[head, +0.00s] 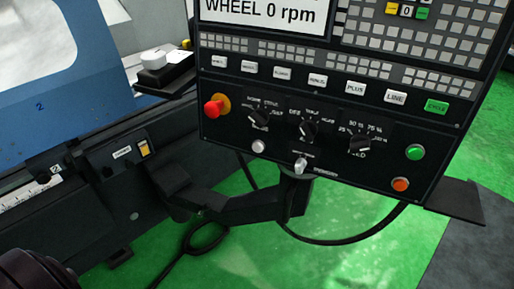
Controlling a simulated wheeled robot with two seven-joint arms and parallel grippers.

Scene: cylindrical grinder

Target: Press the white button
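A small round white button (258,146) sits at the lower left of the black control panel (230,125), below the left rotary dial and the red emergency knob. It faces outward and nothing covers it. A larger white cap (153,59) sits on a black box (168,74) left of the panel. Neither my left nor my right gripper shows in the head view. A dark ribbed part fills the bottom left corner; I cannot tell what it is.
Close to the white button are a red emergency knob (217,106), rotary dials (308,128) and a silver switch (300,165). Green (415,152) and orange (400,185) buttons sit at the right. A black arm (250,208) and cable are below the panel.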

